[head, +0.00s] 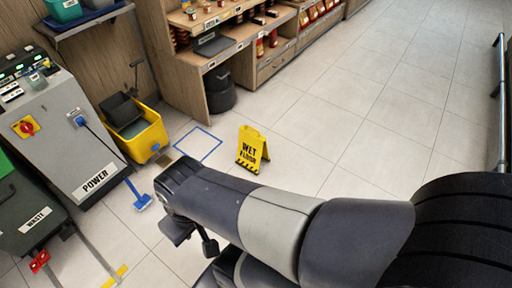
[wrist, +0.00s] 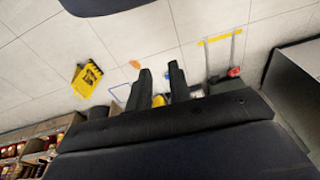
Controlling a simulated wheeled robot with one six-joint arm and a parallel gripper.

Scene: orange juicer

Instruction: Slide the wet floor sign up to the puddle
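The yellow wet floor sign (head: 254,148) stands on the tiles, right of a blue square outline (head: 198,145). In the wrist view the sign (wrist: 87,78) is left of my gripper (wrist: 159,68), well apart from it. My gripper is open, with a clear gap between its two dark fingers and nothing held. A small orange patch (wrist: 135,64), which looks like the puddle, lies on the floor between the sign and the fingers. I cannot make out the puddle in the head view, where my arm covers part of the floor.
A yellow mop bucket (head: 147,137) stands left of the blue outline. A blue-headed brush (head: 142,202) lies near the grey power cabinet (head: 65,135). A waste bin (head: 30,210) is at left. Shelves (head: 225,50) line the back. The floor at right is open.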

